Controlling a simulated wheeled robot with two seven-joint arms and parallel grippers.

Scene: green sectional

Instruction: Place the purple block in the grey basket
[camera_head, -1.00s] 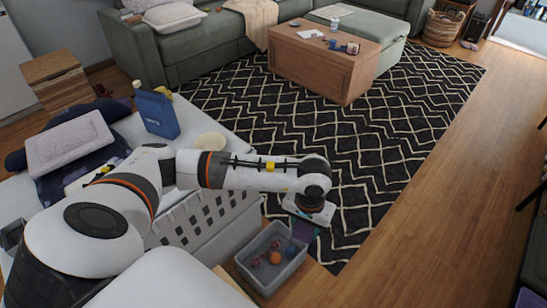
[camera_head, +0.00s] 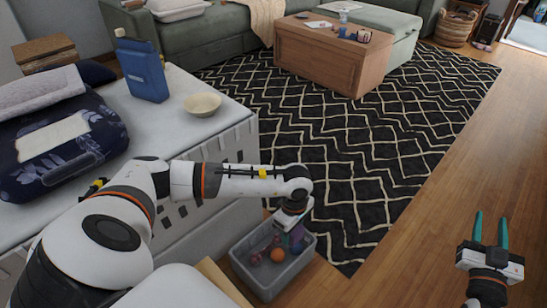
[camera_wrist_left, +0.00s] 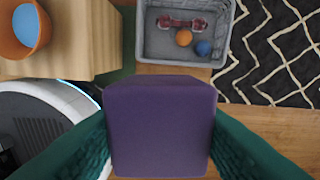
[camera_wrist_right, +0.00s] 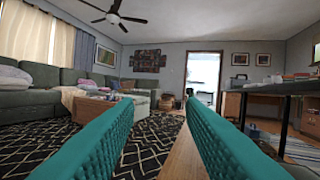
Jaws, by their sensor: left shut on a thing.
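My left gripper (camera_head: 294,226) is shut on the purple block (camera_wrist_left: 160,125), which fills the lower middle of the left wrist view between teal fingers. In the head view the block (camera_head: 297,240) is small and partly hidden below the gripper, by the right side of the grey basket (camera_head: 290,282). The basket also shows in the left wrist view (camera_wrist_left: 160,50), beyond the block. It stands on the floor and holds an orange ball (camera_head: 277,255), a blue ball (camera_wrist_left: 204,48) and a reddish item (camera_wrist_left: 181,22). My right gripper (camera_head: 491,216) is open and empty.
A white slatted chest (camera_head: 225,150) stands behind the basket, with a bowl (camera_head: 202,104) and a blue bottle (camera_head: 147,76) on it. A patterned rug (camera_head: 350,165) lies beyond. A wooden piece with an orange bowl (camera_wrist_left: 38,50) is beside the basket. The wood floor (camera_head: 400,220) is clear.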

